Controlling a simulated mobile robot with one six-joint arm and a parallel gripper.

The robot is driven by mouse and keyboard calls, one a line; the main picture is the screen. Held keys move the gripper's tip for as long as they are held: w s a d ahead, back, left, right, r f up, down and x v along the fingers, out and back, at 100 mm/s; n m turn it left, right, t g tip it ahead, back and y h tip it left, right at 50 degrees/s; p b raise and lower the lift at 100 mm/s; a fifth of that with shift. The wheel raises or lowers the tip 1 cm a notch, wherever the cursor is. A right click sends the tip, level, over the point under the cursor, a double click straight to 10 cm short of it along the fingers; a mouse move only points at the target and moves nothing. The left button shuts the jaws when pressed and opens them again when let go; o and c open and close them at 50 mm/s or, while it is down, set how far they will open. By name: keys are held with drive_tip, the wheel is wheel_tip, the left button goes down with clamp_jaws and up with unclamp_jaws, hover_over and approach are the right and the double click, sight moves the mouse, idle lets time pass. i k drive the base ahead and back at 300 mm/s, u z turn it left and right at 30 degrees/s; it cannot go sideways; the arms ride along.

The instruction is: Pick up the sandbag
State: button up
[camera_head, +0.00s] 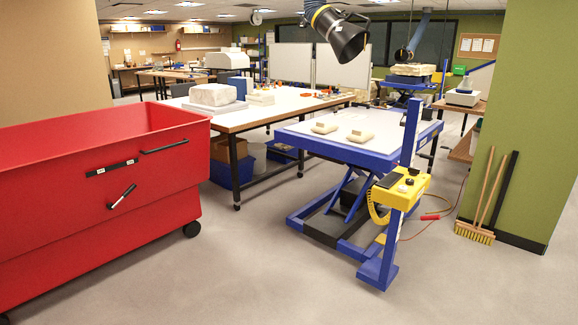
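Two small beige bags that look like sandbags lie on the white top of the blue lift table (352,152). The left sandbag (323,128) is near the middle of the top. The right sandbag (360,136) lies a little nearer, apart from it. Each has a smaller raised part on top. I cannot tell which one the task means. My gripper is not in view.
A red wheeled bin (100,220) fills the left. A long worktable (255,117) with a pale block (213,95) stands behind. A black extraction hood (345,40) hangs above. A yellow control box (400,188) and brooms (480,215) are at right. The front floor is clear.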

sight(358, 136)
drive_tip(key=u, duration=0.2)
drive_tip(key=i, duration=3.55)
drive_tip(key=u, duration=0.1)
